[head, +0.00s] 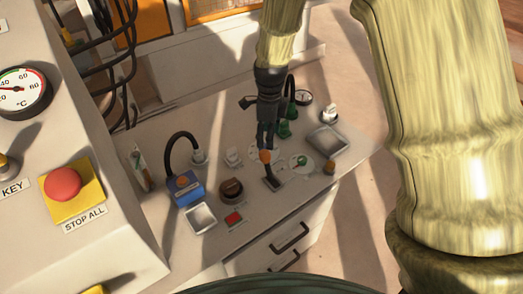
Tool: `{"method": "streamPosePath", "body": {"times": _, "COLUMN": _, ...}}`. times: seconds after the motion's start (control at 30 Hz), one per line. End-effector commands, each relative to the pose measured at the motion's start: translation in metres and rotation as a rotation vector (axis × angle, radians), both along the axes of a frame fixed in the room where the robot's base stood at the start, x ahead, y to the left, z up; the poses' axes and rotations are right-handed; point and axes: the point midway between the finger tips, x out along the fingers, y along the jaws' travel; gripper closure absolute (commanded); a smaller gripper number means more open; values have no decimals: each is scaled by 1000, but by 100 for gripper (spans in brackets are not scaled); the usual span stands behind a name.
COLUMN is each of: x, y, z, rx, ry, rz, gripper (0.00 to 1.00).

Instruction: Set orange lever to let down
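The orange lever (266,156) has an orange knob on a dark stem that rises from a dark slot plate (272,183) on the white console top. My gripper (265,147) points down from above, with its fingertips right at the orange knob. At this size I cannot tell whether the fingers are closed on the knob or just around or above it. Part of the knob's top is hidden by the fingers. Any label by the lever is too small to read.
A green-knobbed dial (302,162) and a yellowish knob (329,167) stand right of the lever. A dark round knob (231,189), a red button (233,218) and a blue box (185,188) stand left. A tall panel with a red stop button (62,184) fills the left side.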

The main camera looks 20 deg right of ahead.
Motion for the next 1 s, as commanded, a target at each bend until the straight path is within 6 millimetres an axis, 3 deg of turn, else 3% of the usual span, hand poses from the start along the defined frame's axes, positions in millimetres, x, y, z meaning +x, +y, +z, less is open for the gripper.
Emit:
{"method": "streamPosePath", "body": {"times": 0.13, "x": 6, "y": 7, "z": 9, "rx": 2, "ry": 3, "rz": -43, "gripper": 43}}
{"method": "streamPosePath", "body": {"times": 0.27, "x": 7, "y": 11, "z": 2, "rx": 2, "ry": 3, "rz": -42, "gripper": 43}}
{"method": "streamPosePath", "body": {"times": 1.0, "x": 5, "y": 11, "z": -86, "rx": 2, "ry": 3, "rz": -42, "gripper": 43}}
